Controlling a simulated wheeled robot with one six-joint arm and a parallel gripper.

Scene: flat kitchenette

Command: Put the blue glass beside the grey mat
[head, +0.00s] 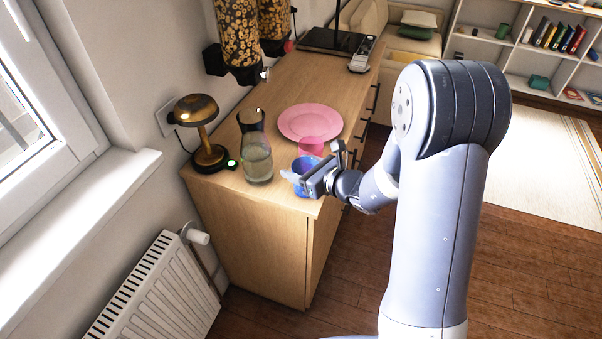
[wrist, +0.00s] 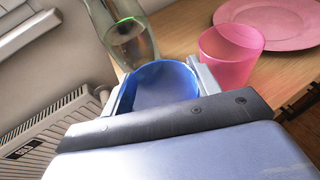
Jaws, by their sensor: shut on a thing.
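The blue glass (head: 301,188) is at the near end of the wooden counter, partly hidden by my gripper. My gripper (head: 305,180) is shut on it. In the wrist view the blue glass (wrist: 163,84) sits between the two fingers, with its open rim showing. I cannot tell whether its base touches the counter. No grey mat can be made out in either view.
A pink glass (head: 312,146) stands close behind the blue glass, before a pink plate (head: 310,122). A glass carafe (head: 257,160) stands to the left, near a brass lamp (head: 206,130). The wooden counter (head: 245,200) ends just in front.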

